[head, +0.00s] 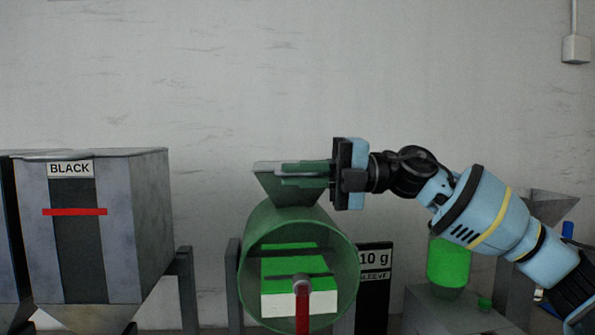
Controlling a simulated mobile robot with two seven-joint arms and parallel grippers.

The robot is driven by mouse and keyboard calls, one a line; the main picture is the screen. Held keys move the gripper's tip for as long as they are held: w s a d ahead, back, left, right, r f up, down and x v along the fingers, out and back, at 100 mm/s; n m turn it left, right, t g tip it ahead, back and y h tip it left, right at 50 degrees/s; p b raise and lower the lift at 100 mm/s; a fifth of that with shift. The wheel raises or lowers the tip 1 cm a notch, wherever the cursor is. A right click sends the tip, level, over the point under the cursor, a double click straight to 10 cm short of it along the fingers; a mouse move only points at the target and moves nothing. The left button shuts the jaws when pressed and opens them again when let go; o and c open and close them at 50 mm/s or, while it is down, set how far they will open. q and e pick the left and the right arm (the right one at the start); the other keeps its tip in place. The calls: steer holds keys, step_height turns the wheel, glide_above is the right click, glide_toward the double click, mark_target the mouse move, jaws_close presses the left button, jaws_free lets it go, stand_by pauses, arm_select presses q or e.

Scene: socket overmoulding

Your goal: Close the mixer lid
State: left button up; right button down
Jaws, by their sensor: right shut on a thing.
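The mixer (248,262) is a see-through green drum with a funnel-shaped neck (290,192) on top and a red-handled crank at its front. A thin, greenish flat piece lies level across the top of the neck; I take it to be the mixer lid (264,167). My right gripper (290,175) reaches in from the right, level with the neck's top, and is shut on this piece. Its fingertips are hard to separate from the green parts. Whether the lid sits fully flush on the neck cannot be told. My left gripper is not in view.
A large grey bin labelled BLACK (120,215) stands at the left. A dark sign reading 10 g SLEEVE (374,290) stands right of the drum. A green container (449,265) sits under my right arm.

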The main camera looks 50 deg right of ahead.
steer(key=shift+f, duration=0.2)
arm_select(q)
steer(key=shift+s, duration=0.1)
arm_select(e)
steer(key=c, duration=1.5)
jaws_free()
